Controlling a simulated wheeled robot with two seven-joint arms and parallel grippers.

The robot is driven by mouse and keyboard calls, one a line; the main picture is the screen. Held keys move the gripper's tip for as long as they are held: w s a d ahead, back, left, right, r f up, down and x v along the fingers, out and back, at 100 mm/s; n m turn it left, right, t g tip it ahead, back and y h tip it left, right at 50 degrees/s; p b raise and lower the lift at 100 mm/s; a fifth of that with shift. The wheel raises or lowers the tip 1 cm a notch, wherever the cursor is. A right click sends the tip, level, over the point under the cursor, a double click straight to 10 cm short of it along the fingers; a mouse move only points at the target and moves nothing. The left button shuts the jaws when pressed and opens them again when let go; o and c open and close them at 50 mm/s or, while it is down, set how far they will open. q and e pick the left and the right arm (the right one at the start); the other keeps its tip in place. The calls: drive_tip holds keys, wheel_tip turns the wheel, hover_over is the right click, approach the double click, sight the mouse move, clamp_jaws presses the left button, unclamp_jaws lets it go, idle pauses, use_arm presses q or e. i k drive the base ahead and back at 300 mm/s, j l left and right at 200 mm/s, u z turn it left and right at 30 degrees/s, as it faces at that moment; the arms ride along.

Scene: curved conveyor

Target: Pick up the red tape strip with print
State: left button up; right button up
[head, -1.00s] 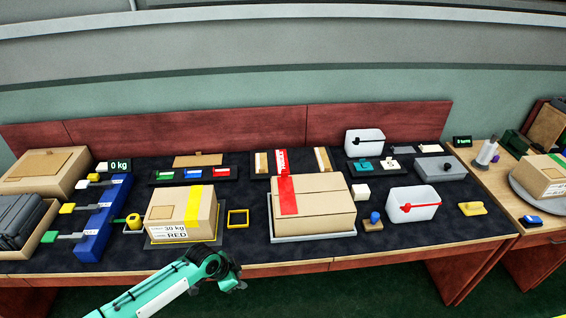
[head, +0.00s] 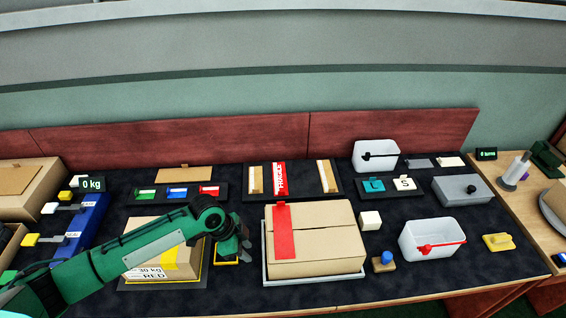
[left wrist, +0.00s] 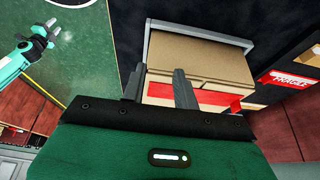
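The red tape strip with white print (head: 280,177) lies in the middle of a dark tray at the back of the table, between lighter strips. It also shows at the right edge of the left wrist view (left wrist: 290,79). My left gripper (head: 243,250) is just left of the large carton, in front of the tray and apart from the strip. In the left wrist view its fingers (left wrist: 159,82) are spread with nothing between them. A plain red strip (head: 284,232) is on the carton (head: 320,225). My right gripper (left wrist: 45,32) is small at the upper left; its opening is unclear.
The large carton stands on a grey tray (head: 318,276) in front of the printed strip's dark tray (head: 250,189). My left forearm covers part of a smaller carton (head: 150,262). White bins (head: 430,238) and a grey box (head: 462,190) stand to the right.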

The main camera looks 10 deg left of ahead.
sight(281, 186)
drive_tip(key=i, duration=1.1)
